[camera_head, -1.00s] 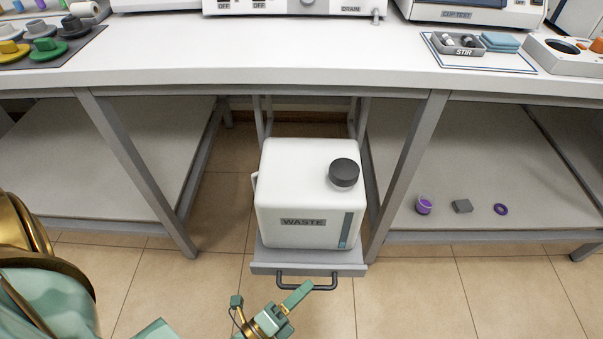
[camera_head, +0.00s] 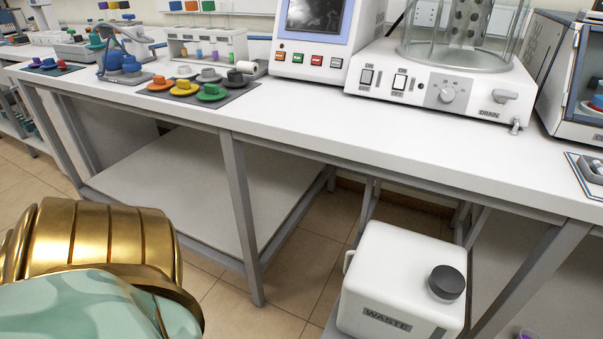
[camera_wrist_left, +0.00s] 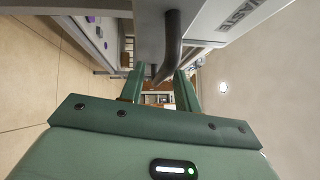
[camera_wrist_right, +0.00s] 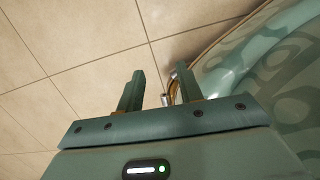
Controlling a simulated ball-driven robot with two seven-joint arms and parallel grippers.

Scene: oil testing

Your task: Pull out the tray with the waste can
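The white waste can (camera_head: 385,285) with a black cap stands under the bench at the lower right of the head view. Its tray (camera_head: 333,326) shows only as a grey sliver beside the can; the rest is below the frame. In the left wrist view the tray's grey front (camera_wrist_left: 149,40) and dark handle (camera_wrist_left: 170,45) are close up. My left gripper (camera_wrist_left: 158,88) is at the handle, fingers apart, with the bar seen between them; contact is not clear. My right gripper (camera_wrist_right: 155,90) is open and empty above the floor. Neither gripper shows in the head view.
The bench (camera_head: 300,125) carries lab devices and coloured weights (camera_head: 185,87). A bench leg (camera_head: 240,215) stands left of the can, and a slanted leg (camera_head: 525,275) right of it. The tiled floor (camera_head: 275,290) left of the can is clear.

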